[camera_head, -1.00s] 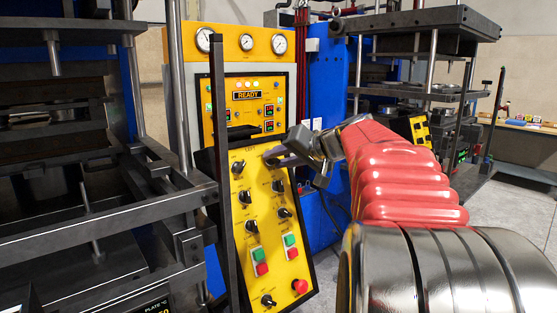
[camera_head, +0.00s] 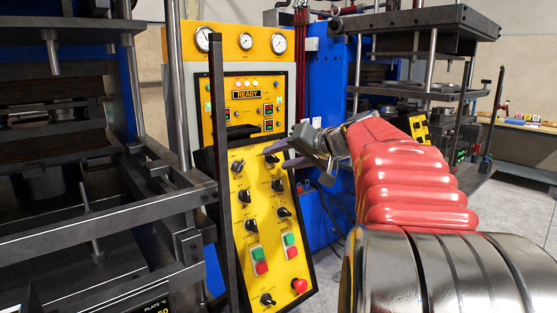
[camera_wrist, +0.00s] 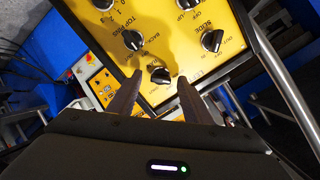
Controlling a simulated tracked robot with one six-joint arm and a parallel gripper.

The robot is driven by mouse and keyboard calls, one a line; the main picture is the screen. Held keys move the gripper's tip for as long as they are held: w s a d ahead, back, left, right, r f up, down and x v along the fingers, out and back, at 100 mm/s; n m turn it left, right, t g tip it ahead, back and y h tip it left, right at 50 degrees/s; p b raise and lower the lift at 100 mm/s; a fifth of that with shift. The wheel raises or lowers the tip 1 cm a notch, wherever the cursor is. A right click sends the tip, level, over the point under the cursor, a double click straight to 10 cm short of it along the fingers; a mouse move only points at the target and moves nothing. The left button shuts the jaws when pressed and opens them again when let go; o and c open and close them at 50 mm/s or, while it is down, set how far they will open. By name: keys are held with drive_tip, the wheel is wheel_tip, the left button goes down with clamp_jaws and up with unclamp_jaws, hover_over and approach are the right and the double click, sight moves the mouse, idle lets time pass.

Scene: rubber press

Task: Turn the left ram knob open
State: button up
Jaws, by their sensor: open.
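The yellow control panel (camera_head: 262,235) slopes in front of the press and carries several black knobs. The upper left knob (camera_head: 237,167) is clear of my gripper in the head view. My gripper (camera_head: 266,156) is at the panel's upper part, its two fingers apart and empty. In the wrist view, a black knob (camera_wrist: 160,75) lies between my open fingertips (camera_wrist: 160,78). I cannot tell whether the fingers touch it, and its label is unreadable. The wrist view also shows a knob marked SLIDE (camera_wrist: 212,40) and another knob (camera_wrist: 132,40). I cannot tell which knob is the left ram knob.
A dark upright bar (camera_head: 222,150) stands along the panel's left edge. Green and red buttons (camera_head: 290,246) and a red stop button (camera_head: 300,286) sit lower on the panel. The READY display (camera_head: 247,95) is above. Press frames stand on both sides.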

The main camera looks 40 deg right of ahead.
drive_tip(key=v, duration=1.2)
drive_tip(key=shift+s, duration=0.1)
drive_tip(key=s+a+f+n+g, duration=0.25)
drive_tip(key=a+f+g, duration=0.35)
drive_tip(key=a+f, duration=0.95)
drive_tip(key=s+a+f+n+g, duration=0.1)
drive_tip(key=s+a+f+n, duration=0.1)
drive_tip(key=s+a+f, duration=0.3)
drive_tip(key=s+a+f+n+h, duration=0.1)
drive_tip(key=s+a+f+n, duration=0.2)
drive_tip(key=s+a+f, duration=0.3)
drive_tip(key=a+f, duration=0.2)
drive_tip(key=a, duration=0.3)
drive_tip(key=shift+f+g, duration=0.4)
drive_tip(key=shift+s+a+n, duration=0.1)
drive_tip(key=shift+a+n, duration=0.05)
drive_tip(key=shift+n, duration=0.1)
drive_tip(key=shift+c, duration=0.3)
